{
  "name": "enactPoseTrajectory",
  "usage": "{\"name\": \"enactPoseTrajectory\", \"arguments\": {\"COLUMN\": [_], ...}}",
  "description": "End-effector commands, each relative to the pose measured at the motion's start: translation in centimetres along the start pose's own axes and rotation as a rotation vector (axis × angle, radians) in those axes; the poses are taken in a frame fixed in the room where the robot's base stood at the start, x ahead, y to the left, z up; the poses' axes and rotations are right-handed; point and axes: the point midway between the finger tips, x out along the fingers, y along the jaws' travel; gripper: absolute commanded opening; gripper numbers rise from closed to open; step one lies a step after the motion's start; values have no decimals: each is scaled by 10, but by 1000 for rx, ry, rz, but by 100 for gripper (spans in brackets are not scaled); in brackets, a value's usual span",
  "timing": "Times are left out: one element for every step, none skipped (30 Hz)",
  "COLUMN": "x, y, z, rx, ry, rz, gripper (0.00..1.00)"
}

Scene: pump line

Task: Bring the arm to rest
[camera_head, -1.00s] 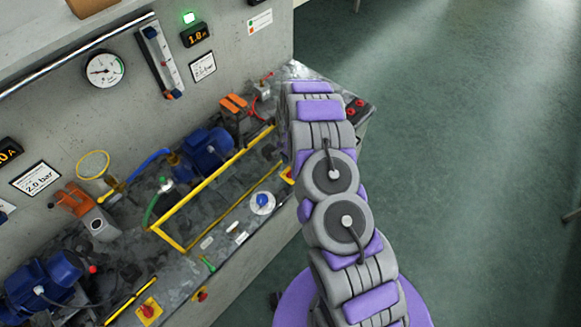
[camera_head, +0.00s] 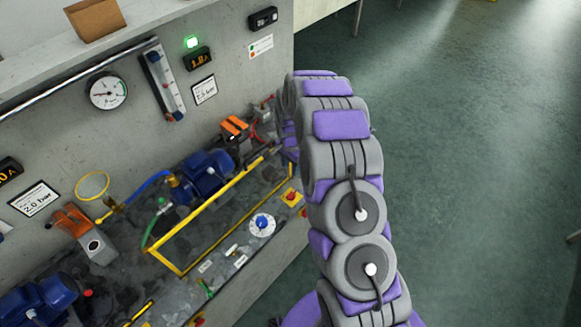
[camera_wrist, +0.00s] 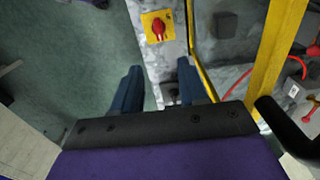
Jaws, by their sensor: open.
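My arm (camera_head: 343,125) rises from the lower right of the head view and arches over toward the pump bench. Its far end and the gripper are mostly hidden behind its own links there. In the wrist view my gripper (camera_wrist: 158,88) is open, its two blue fingers apart with nothing held between them. It points down over the bench edge. A red rotary switch on a yellow plate (camera_wrist: 157,26) lies ahead of the fingers, apart from them. A similar red switch on a yellow plate (camera_head: 291,196) shows beside the arm in the head view.
The bench holds a blue pump (camera_head: 205,175), a yellow rail (camera_head: 215,225), a blue-knobbed dial (camera_head: 262,225) and an orange-handled part (camera_head: 234,128). A gauge (camera_head: 108,92) hangs on the wall. The green floor (camera_head: 470,150) right of the bench is clear.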

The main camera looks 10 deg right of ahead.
Motion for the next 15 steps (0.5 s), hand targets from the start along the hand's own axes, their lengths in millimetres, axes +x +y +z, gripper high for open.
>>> {"name": "enactPoseTrajectory", "arguments": {"x": [0, 0, 0, 0, 0, 0, 0, 0, 0, 0, 0, 0, 0, -2, -4], "y": [0, 0, 0, 0, 0, 0, 0, 0, 0, 0, 0, 0, 0, 1, 2], "z": [0, 0, 0, 0, 0, 0, 0, 0, 0, 0, 0, 0, 0, 1, 2], "rx": [0, 0, 0, 0, 0, 0, 0, 0, 0, 0, 0, -1, -2, -5, -11], "ry": [0, 0, 0, 0, 0, 0, 0, 0, 0, 0, 0, 0, -1, -1, -3], "rz": [0, 0, 0, 0, 0, 1, 1, 1, 1, 1, 1, 1, 1, 0, 0], "gripper": [43, 43, 43, 43, 43, 43, 43, 43, 43, 43, 43, 43, 43, 43, 43]}}
